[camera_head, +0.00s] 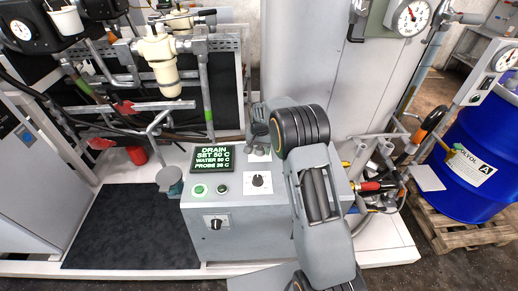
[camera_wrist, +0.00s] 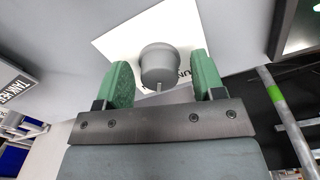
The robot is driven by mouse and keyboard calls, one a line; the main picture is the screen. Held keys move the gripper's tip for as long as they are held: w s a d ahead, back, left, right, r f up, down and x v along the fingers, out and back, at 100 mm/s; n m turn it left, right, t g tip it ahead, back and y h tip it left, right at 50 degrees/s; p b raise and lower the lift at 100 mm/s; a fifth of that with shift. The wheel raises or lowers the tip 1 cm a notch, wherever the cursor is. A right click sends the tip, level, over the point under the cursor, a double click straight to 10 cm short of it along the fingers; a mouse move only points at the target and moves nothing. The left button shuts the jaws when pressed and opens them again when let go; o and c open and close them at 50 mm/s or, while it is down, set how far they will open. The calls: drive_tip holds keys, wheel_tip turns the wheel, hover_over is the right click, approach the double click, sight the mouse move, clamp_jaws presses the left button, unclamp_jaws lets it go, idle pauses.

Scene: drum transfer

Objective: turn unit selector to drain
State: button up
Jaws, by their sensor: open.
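A grey round knob (camera_wrist: 158,62) stands on a white label plate (camera_wrist: 118,42) in the wrist view. The letters "UN" show beside it, and the rest of the label is hidden. A small pale mark on the knob faces the bottom of the picture. My gripper (camera_wrist: 160,80) is open, with one green finger on each side of the knob; I cannot tell whether either touches it. In the head view my gripper (camera_head: 258,140) is over the back of the grey control box, where it hides most of this knob. The green display (camera_head: 212,156) reads "DRAIN", "SET 50 C", "WATER 50 C", "PROBE 36 C".
Another black knob (camera_head: 257,180) sits on the box top, beside green (camera_head: 199,190) and dark (camera_head: 222,189) buttons. A knob (camera_head: 215,224) is on the box front. Pipes and a filter (camera_head: 160,60) stand behind left. A blue drum (camera_head: 478,160) is at right.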

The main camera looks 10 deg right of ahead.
sight(261, 159)
wheel_tip(261, 159, up, 14)
drive_tip(key=shift+b, duration=0.3)
drive_tip(key=shift+f, duration=0.1)
idle(0.6)
drive_tip(key=s+r+n+t, duration=0.2)
drive_tip(key=s+n, duration=0.3)
drive_tip(key=s, duration=2.4)
drive_tip(key=shift+s+a+r+t, duration=0.15)
drive_tip(key=shift+s+a+t, duration=0.2)
drive_tip(key=shift+t, duration=0.55)
drive_tip(key=shift+d, duration=0.1)
drive_tip(key=shift+c, duration=0.3)
